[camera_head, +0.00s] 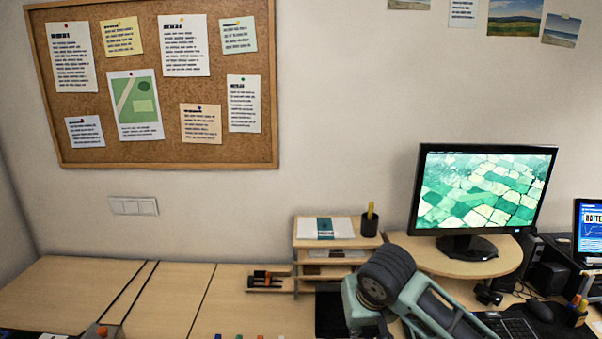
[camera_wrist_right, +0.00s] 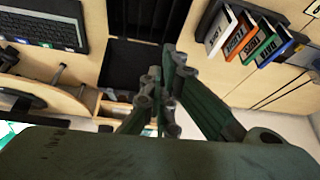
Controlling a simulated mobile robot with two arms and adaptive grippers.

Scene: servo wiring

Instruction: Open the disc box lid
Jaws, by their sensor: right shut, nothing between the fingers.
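A black box-like object, which looks like the disc box (camera_wrist_right: 125,65), lies on the desk in the right wrist view. It has a dark panel at the top of the picture and a dark, recessed-looking part below; I cannot tell which is the lid. My right gripper (camera_wrist_right: 168,85) is shut and empty in front of it, and its fingers cover part of its right side. I cannot tell whether they touch. In the head view a black patch (camera_head: 328,312) shows beside my right arm, partly hidden by it. My left gripper is not in view.
A wooden shelf organizer (camera_head: 305,255) and a monitor (camera_head: 483,190) stand at the back. The left desk (camera_head: 170,295) is largely clear.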

